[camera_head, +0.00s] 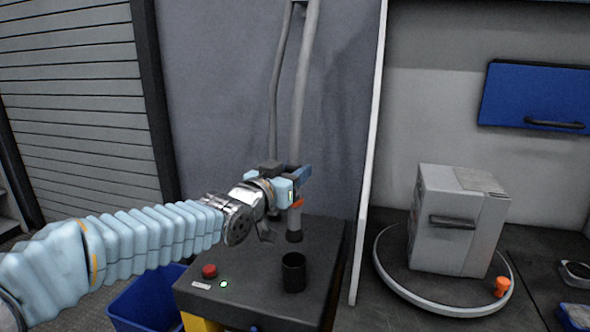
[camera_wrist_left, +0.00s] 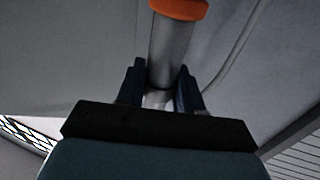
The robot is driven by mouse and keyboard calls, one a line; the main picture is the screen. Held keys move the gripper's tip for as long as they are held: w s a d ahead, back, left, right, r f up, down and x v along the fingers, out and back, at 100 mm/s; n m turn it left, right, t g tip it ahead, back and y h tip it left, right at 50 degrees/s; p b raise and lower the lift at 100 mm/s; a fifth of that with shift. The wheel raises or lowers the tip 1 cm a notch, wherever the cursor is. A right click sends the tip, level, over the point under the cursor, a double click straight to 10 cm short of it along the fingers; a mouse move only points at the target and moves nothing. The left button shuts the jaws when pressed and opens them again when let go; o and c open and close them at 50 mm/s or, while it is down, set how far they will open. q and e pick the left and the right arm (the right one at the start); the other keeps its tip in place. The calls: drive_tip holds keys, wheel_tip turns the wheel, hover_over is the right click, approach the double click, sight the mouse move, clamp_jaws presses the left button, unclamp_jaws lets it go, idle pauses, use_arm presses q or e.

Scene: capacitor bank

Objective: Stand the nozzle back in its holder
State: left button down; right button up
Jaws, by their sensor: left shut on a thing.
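The nozzle (camera_head: 295,218) is a grey tube with an orange ring and a dark tip, hanging nearly upright from a grey hose. My left gripper (camera_head: 299,178) is shut on it above the orange ring. In the left wrist view the nozzle (camera_wrist_left: 172,50) runs between the two dark fingers (camera_wrist_left: 160,92), with its orange ring at the top edge. The holder (camera_head: 293,272) is a black open cup on the dark-topped cabinet. The nozzle's tip appears above the holder's rim in the picture, apart from it. My right gripper is out of view.
The cabinet top (camera_head: 255,258) carries a red button (camera_head: 209,271) and a green light (camera_head: 224,284) left of the holder. A white upright post (camera_head: 368,160) stands to the right. Beyond it, a grey box (camera_head: 455,225) sits on a round turntable (camera_head: 398,284). A blue bin (camera_head: 150,300) is at lower left.

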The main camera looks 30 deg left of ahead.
use_arm(q)
drive_tip(key=b, duration=0.2)
hover_over(291, 219)
drive_tip(key=w, duration=0.1)
wheel_tip(291, 219, down, 4)
drive_tip(key=shift+f, duration=0.1)
drive_tip(key=shift+f+b, duration=0.8)
drive_tip(key=shift+b, duration=0.05)
wheel_tip(291, 219, down, 5)
drive_tip(key=b, duration=0.6)
drive_tip(key=shift+f, duration=0.1)
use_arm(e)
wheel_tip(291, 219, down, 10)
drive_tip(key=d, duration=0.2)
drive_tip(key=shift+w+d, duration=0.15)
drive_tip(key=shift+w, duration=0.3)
use_arm(q)
drive_tip(key=c, duration=0.6)
unclamp_jaws()
drive_tip(key=shift+c, duration=0.2)
drive_tip(key=s, duration=1.3)
drive_tip(key=shift+s+a+b, duration=0.2)
drive_tip(key=shift+s+b, duration=0.15)
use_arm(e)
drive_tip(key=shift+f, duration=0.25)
